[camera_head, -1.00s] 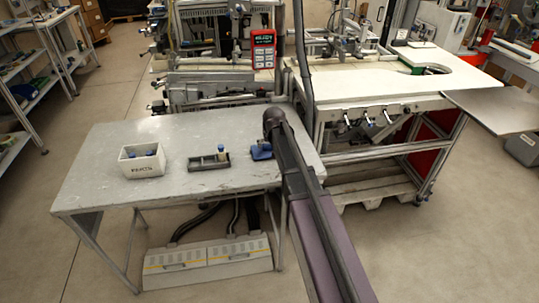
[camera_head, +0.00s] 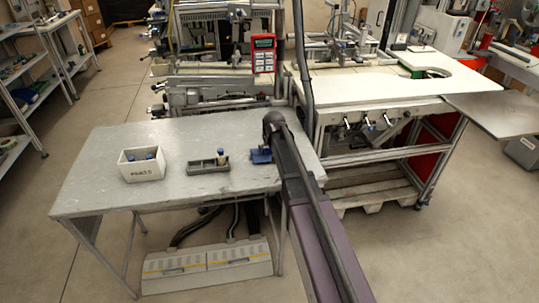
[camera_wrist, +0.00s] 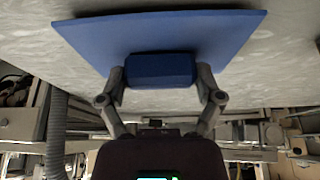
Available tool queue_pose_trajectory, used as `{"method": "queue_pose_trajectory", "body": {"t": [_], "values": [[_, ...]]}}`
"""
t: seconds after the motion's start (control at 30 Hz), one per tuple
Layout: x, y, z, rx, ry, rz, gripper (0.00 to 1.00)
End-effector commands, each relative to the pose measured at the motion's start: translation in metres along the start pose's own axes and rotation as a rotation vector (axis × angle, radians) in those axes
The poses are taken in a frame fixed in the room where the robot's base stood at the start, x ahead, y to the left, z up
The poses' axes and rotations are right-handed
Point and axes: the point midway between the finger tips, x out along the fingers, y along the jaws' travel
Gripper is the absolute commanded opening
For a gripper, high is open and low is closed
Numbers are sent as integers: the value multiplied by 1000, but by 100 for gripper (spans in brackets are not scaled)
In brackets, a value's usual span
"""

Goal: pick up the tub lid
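The tub lid is a flat blue plate with a blocky blue handle. In the head view the lid (camera_head: 261,156) is at the right part of the grey table, just left of the end of my arm. In the wrist view the lid (camera_wrist: 160,34) fills the upper middle. My gripper (camera_wrist: 160,72) has one finger against each side of the handle, with no clear gap, so it looks shut on it. A dark shadow shows along the lid's far edge; I cannot tell how far it is from the tabletop. My gripper is mostly hidden in the head view.
On the grey table (camera_head: 105,190), a grey tray (camera_head: 208,168) with small items stands left of the lid. A white bin (camera_head: 141,171) with blue-topped items is further left. A white workbench (camera_head: 380,90) stands behind on the right. The table's left part is clear.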

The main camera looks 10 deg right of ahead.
Motion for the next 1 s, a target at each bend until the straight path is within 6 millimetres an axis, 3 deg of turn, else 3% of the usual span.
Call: {"method": "queue_pose_trajectory", "body": {"t": [0.47, 0.97, 1.0], "values": [[-4, 0, -2, 0, 0, 0, 38], [-38, 1, -16, 1, 0, 0, 38], [-41, 2, -1, 1, 0, 0, 38]]}}
